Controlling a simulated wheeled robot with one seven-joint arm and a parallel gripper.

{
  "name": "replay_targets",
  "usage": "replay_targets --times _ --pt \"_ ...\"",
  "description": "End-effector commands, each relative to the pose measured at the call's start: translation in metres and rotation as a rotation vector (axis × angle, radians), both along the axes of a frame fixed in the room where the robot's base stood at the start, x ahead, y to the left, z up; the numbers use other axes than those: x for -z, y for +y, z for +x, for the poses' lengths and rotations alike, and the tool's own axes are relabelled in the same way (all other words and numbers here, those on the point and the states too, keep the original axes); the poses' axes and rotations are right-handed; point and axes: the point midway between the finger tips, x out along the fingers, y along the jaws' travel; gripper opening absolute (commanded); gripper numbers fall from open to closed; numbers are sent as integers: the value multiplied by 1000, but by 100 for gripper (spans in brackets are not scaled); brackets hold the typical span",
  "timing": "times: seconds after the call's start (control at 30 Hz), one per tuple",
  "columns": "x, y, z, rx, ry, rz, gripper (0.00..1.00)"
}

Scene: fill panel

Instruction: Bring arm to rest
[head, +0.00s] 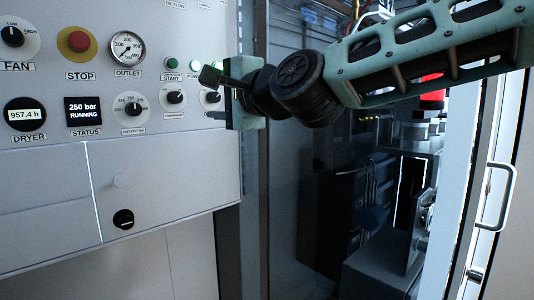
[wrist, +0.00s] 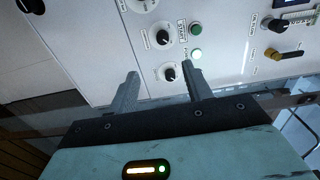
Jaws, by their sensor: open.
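My gripper (head: 212,96) is at the right edge of the grey control panel (head: 190,150), with its fingers pointing left toward the panel face. It also shows in the wrist view (wrist: 162,76), where the two grey fingers are spread apart with nothing held. A small black knob (wrist: 170,73) lies between the fingertips in that view, closer to the right finger. I cannot tell whether a finger touches it. My green arm (head: 430,45) reaches in from the upper right of the head view. The gripper partly hides the panel's right-hand controls in the head view.
The panel carries a red stop button (head: 79,41), an outlet gauge (head: 127,48), a dryer display (head: 25,114) and several knobs. A lower black knob (head: 123,219) sits below them. An open door with a handle (head: 497,195) stands at right, beside a dark cabinet interior with machinery.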

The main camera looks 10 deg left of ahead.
Motion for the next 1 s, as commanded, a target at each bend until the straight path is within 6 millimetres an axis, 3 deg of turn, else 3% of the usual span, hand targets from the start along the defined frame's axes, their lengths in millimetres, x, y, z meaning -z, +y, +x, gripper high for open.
replay_targets --times 0.07,0.13,0.27,0.4,0.53,0.7,0.8,1.0 --pt "16 3 -13 -29 -13 -91 50" --pt "45 3 -32 -73 -33 -233 50" --pt "116 -18 -77 -202 -77 -592 50" --pt "187 -74 -127 -377 -103 -963 50" --pt "235 -140 -176 -568 -95 -1249 50" --pt "271 -224 -235 -822 -52 -1491 50" --pt "280 -258 -261 -940 -23 -1563 50" --pt "287 -287 -284 -1047 2 -1609 50"
